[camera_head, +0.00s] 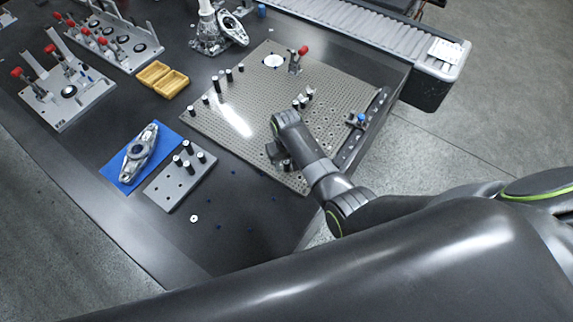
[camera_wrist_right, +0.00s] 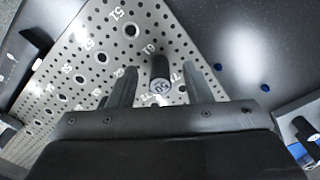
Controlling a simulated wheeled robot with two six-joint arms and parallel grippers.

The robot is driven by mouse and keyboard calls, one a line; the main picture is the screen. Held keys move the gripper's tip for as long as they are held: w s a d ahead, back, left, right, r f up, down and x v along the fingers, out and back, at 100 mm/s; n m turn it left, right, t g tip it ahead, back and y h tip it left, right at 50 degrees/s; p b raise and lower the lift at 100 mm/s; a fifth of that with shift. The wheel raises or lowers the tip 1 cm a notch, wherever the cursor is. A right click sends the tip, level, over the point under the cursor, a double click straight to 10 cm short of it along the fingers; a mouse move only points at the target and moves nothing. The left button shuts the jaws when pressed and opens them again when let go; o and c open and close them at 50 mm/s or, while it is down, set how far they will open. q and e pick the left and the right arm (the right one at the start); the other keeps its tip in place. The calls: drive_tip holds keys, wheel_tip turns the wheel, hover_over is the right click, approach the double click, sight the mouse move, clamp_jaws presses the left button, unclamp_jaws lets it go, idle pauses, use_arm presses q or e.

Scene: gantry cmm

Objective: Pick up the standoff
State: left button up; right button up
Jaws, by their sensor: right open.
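A dark cylindrical standoff (camera_wrist_right: 160,70) with a silver, marked end stands on the perforated plate (camera_wrist_right: 90,60) in the right wrist view. It shows between the two fingers of my right gripper (camera_wrist_right: 160,80), which are apart; I cannot tell whether either touches it. In the head view my right gripper (camera_head: 278,154) is low over the near right part of the perforated plate (camera_head: 265,110), and the arm partly hides that area. More standoffs stand on the plate's left part (camera_head: 216,84), and several on a grey block (camera_head: 172,186). My left gripper is not in view.
A metal part lies on a blue mat (camera_head: 121,178) left of the grey block. Yellow bins (camera_head: 168,84), clamp fixtures (camera_head: 65,95) and a conveyor (camera_head: 360,32) lie farther back. A red-handled clamp (camera_head: 296,62) stands on the plate. The near table area is mostly clear.

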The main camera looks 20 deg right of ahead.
drive_tip(key=shift+c, duration=0.5)
clamp_jaws()
drive_tip(key=shift+r, duration=0.1)
